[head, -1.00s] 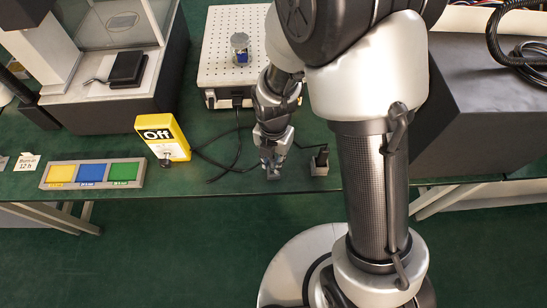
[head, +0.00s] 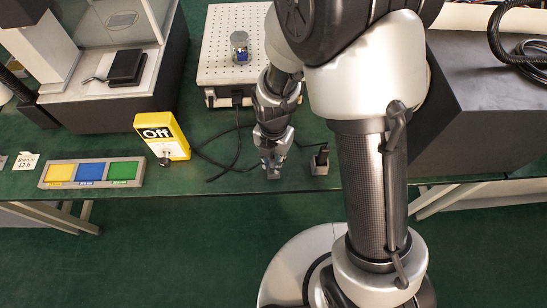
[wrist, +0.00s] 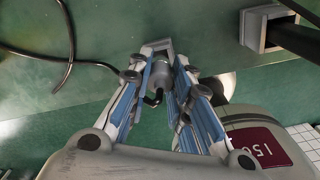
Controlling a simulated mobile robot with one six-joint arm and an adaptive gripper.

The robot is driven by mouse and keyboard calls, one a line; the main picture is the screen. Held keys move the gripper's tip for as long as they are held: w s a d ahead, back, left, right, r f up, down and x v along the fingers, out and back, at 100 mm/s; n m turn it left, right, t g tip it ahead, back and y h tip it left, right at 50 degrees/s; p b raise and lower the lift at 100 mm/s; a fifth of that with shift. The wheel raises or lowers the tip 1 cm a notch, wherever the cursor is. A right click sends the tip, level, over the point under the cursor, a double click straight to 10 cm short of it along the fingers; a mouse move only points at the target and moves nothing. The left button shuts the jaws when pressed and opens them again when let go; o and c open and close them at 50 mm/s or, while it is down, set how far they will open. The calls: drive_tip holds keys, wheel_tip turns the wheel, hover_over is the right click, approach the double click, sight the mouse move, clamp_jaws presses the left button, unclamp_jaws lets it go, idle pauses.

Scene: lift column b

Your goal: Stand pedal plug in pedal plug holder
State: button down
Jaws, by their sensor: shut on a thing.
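My gripper (head: 272,168) is low over the front edge of the green bench. In the wrist view it (wrist: 165,72) is shut on the pedal plug (wrist: 158,80), a grey cylindrical plug with a black cable end bending toward the camera. A small grey square frame, which looks like the pedal plug holder (wrist: 157,47), shows right at the fingertips beyond the plug. I cannot tell whether the plug is inside it or just above. The fingers hide much of both, and in the head view they are too small to make out.
A second grey holder (head: 320,167) with a black plug stands close to the right of my gripper. A black cable (head: 226,168) loops on the bench to the left. A perforated platform (head: 222,40) is behind.

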drive_tip(key=shift+f+b, duration=0.6)
drive_tip(key=shift+f, duration=0.3)
drive_tip(key=c, duration=1.4)
unclamp_jaws()
drive_tip(key=shift+o, duration=0.2)
drive_tip(key=shift+r, duration=0.1)
drive_tip(key=shift+r+p, duration=3.55)
drive_tip(key=shift+r, duration=0.85)
drive_tip(key=shift+r, duration=0.1)
